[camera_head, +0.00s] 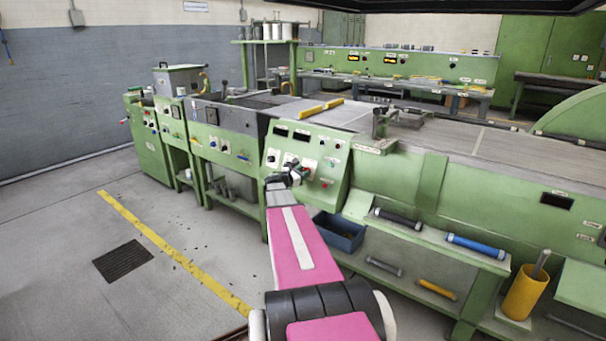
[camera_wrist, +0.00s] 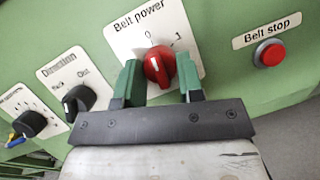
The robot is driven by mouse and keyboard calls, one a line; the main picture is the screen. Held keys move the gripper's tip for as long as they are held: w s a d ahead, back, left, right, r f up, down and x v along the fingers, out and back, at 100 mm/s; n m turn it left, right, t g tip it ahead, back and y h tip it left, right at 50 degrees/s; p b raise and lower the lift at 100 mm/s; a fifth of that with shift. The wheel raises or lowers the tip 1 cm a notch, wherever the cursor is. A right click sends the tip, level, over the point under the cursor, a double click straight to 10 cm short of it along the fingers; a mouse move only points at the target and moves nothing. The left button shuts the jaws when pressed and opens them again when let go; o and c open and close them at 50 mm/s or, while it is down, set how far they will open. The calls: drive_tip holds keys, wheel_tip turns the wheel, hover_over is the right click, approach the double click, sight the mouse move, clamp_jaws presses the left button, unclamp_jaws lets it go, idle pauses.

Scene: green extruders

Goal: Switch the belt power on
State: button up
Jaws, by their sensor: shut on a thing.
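The red belt power knob (camera_wrist: 158,68) sits on a white plate (camera_wrist: 126,38) lettered "Belt power", with 0 above it and 1 to the upper right. Its pale mark appears to point up toward 0. My gripper (camera_wrist: 161,80) has its green fingers on either side of the knob and is shut on it. In the head view my gripper (camera_head: 296,174) is at the sloped green control panel (camera_head: 328,158), and my arm hides part of that panel's front.
A red belt stop button (camera_wrist: 269,53) is right of the knob. A black direction knob (camera_wrist: 78,100) and another dark knob (camera_wrist: 32,124) are to the left. A blue bin (camera_head: 339,233) and shelves with rollers (camera_head: 476,252) stand below the panel.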

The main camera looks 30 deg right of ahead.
drive_tip(key=m+g, duration=0.1)
drive_tip(key=m, duration=0.2)
drive_tip(key=m+g, duration=0.2)
drive_tip(key=m, duration=0.2)
drive_tip(key=shift+w+r+y, duration=0.1)
drive_tip(key=shift+w+y, duration=0.1)
drive_tip(key=shift+y, duration=0.1)
drive_tip(key=m, duration=0.2)
drive_tip(key=m+g+y, duration=0.1)
drive_tip(key=m, duration=0.2)
drive_tip(key=shift+r+m+y, duration=0.1)
drive_tip(key=shift+m+y, duration=0.2)
drive_tip(key=shift+m+g, duration=0.3)
drive_tip(key=o, duration=0.9)
drive_tip(key=v, duration=1)
drive_tip(key=shift+a+r, duration=0.2)
drive_tip(key=shift+a, duration=0.15)
